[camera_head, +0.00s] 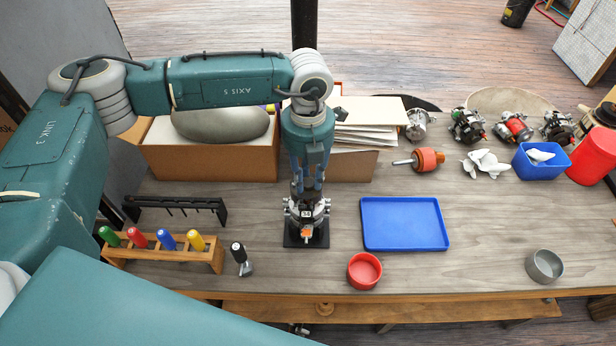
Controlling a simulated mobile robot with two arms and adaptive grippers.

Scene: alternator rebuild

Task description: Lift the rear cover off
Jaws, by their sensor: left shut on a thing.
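The alternator (306,228) stands upright on a dark square base near the middle of the bench. Its silver rear cover (318,207) is at the top, with an orange part showing low at the front. My left gripper (306,196) points straight down from above and is shut on the rear cover. The fingers hide part of the cover, and I cannot tell whether there is a gap under it. My right gripper is not in view.
An empty blue tray (404,244) lies right of the alternator, with a red bowl (364,270) in front. A wooden screwdriver rack (160,256) and a black-handled tool (240,258) are left. A cardboard box (350,166) stands behind. A grey cup (544,266) is far right.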

